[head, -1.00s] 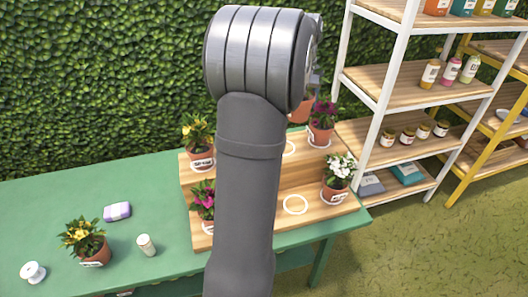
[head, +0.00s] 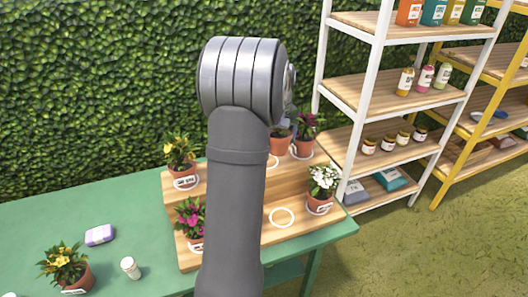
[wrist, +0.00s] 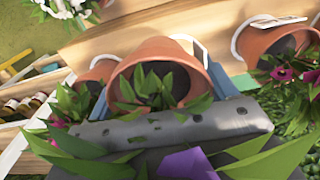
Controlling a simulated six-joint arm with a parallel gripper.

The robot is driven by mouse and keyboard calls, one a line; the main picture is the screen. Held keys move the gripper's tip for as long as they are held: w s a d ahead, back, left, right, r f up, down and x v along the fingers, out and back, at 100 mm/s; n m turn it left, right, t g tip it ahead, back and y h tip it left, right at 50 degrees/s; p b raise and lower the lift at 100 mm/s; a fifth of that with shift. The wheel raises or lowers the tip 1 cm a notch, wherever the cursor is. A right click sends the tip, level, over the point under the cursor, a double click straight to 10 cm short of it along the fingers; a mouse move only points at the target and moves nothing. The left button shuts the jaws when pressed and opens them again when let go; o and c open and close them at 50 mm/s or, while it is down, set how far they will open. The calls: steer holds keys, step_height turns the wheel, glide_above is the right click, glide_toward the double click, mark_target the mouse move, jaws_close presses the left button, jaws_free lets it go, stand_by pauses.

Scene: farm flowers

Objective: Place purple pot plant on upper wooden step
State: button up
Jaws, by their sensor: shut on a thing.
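The purple pot plant is a terracotta pot (wrist: 155,50) with green leaves and purple petals (wrist: 188,164) close to the wrist camera. My gripper (wrist: 157,80) is shut on it, with a blue-grey finger on each side of the pot. In the head view the held pot (head: 280,142) shows partly beside my arm, just left of a magenta potted plant (head: 304,137) on the upper wooden step (head: 250,178). A white ring (head: 272,160) on that step shows below the held pot, partly hidden by my arm. I cannot tell whether the pot touches the step.
A yellow-flowered pot (head: 180,155) stands on the step stand's upper left, a magenta one (head: 190,220) lower left, a white-flowered one (head: 322,188) lower right. An empty ring (head: 282,217) marks the lower step. A white shelf rack (head: 345,120) stands close at right.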

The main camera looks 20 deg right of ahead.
steer(key=w+f, duration=0.1)
steer(key=w+a+f, duration=0.1)
steer(key=w+a, duration=0.1)
steer(key=w, duration=0.1)
steer(key=shift+a+f, duration=0.25)
steer(key=shift+f, duration=2.1)
steer(key=shift+f, duration=0.2)
steer(key=o, duration=1.3)
steer(key=shift+r, duration=0.1)
step_height(320, 180, up, 12)
steer(key=shift+r, duration=0.1)
